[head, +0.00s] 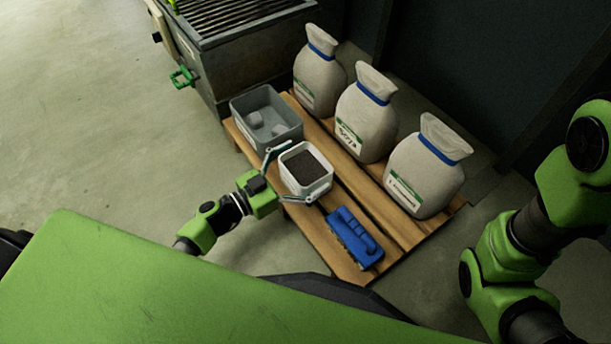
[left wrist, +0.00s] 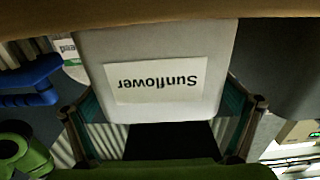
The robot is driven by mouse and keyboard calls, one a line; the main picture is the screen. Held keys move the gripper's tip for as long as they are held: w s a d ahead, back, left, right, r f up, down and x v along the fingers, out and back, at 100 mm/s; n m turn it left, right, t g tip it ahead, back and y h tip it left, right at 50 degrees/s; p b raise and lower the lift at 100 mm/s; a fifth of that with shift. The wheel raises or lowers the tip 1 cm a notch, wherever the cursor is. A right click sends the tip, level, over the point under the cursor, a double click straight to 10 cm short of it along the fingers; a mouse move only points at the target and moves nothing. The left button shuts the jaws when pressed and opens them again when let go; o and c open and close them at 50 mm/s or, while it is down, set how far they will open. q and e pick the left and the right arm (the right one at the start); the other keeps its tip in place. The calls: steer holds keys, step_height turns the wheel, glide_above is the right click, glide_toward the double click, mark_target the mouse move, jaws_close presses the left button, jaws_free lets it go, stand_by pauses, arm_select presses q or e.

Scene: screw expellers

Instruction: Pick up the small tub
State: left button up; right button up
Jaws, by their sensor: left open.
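The small tub (head: 306,184) is white, filled with dark grains, and stands upright on the wooden pallet (head: 402,232). My left gripper (head: 300,172) is open, with one finger on each side of the tub. In the left wrist view the tub (left wrist: 155,40) fills the upper middle, its "Sunflower" label upside down. The fingers of my left gripper (left wrist: 163,108) flank its sides there, with a visible gap at the left; contact on the right I cannot tell. My right gripper is not in view; only my right arm shows at the right.
A grey bin (head: 262,134) with lumps inside stands just behind the tub. A blue brush (head: 354,238) lies in front-right of it. Three tied sacks (head: 367,126) line the pallet's far side. A machine with a grate (head: 235,60) stands beyond. Floor at the left is clear.

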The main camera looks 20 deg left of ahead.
arm_select(q)
steer(key=c, duration=1.4)
steer(key=shift+r, duration=0.2)
